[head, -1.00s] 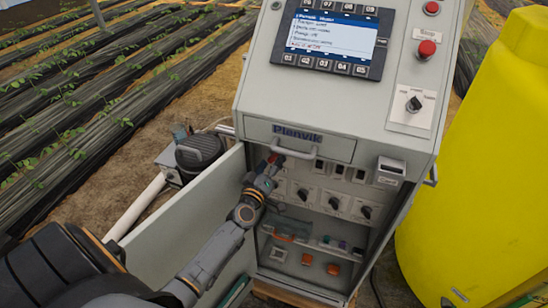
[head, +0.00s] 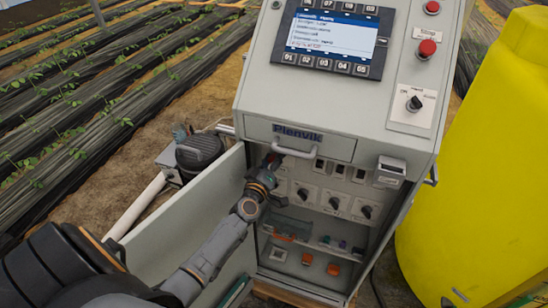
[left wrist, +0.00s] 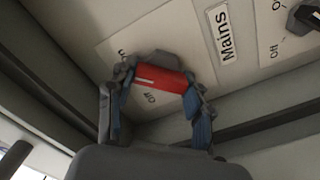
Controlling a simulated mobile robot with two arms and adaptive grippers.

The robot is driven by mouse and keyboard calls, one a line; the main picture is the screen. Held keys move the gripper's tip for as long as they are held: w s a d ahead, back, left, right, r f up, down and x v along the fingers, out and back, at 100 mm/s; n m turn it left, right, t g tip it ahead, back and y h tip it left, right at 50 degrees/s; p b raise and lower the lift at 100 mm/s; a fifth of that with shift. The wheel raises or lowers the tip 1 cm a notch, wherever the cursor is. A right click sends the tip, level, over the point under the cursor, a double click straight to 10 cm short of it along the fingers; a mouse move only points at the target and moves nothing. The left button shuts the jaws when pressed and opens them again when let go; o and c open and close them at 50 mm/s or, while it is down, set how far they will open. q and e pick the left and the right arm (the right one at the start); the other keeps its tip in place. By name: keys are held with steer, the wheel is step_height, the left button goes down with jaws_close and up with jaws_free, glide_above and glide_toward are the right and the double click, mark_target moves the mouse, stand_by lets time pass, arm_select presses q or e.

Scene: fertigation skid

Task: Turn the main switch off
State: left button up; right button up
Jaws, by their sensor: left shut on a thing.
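The main switch is a red handle (left wrist: 160,78) with a white line at its left end, on a pale plate (left wrist: 188,40) beside a "Mains" label (left wrist: 224,33). In the left wrist view, my left gripper (left wrist: 160,90) is shut on it, one blue-padded finger at each end. An "Off" marking (left wrist: 150,97) shows just below the handle; another marking is partly hidden. I cannot tell exactly which position the handle points to. In the head view, my left gripper (head: 270,163) reaches into the open cabinet (head: 385,215) under the front handle and mostly hides the switch.
The cabinet door (head: 195,215) stands open left of my forearm. A grey drawer handle (head: 293,153) is close above. A yellow tank (head: 480,170) stands at the right.

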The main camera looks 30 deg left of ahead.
arm_select(q)
steer(key=shift+n, duration=0.3)
steer(key=n, duration=0.3)
steer(key=shift+f+n+b, duration=0.1)
steer(key=shift+n+b, duration=0.3)
steer(key=n, duration=0.4)
steer(key=shift+f+n+b, duration=0.1)
steer(key=shift+n+b, duration=0.2)
steer(key=shift+b, duration=0.1)
steer(key=n, duration=0.4)
steer(key=shift+b, duration=0.3)
steer(key=shift+n, duration=2.4)
steer(key=o, duration=1.2)
steer(key=shift+c, duration=0.2)
